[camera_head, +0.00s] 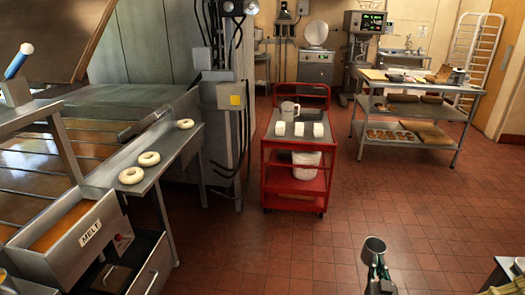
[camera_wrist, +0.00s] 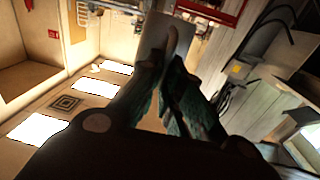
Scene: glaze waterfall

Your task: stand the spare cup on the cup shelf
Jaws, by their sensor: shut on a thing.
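My gripper (camera_head: 379,280) is raised in front of me at the lower right of the head view. It is shut on a grey metal cup (camera_head: 374,246), which I take as the spare cup. The cup stands out above the fingers, clear of any surface. In the wrist view my gripper's fingers (camera_wrist: 172,88) close on the grey cup (camera_wrist: 151,42), with a pale curved strip beside it. I cannot pick out the cup shelf with certainty in either view.
A red cart (camera_head: 267,172) holds a pitcher (camera_head: 289,111) and three small white items. A steel worktable (camera_head: 408,146) stands at the back right. The fryer line with a MELT box (camera_head: 62,240) and rings (camera_head: 148,159) fills the left. A table corner (camera_head: 503,270) shows lower right. The tiled floor between is clear.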

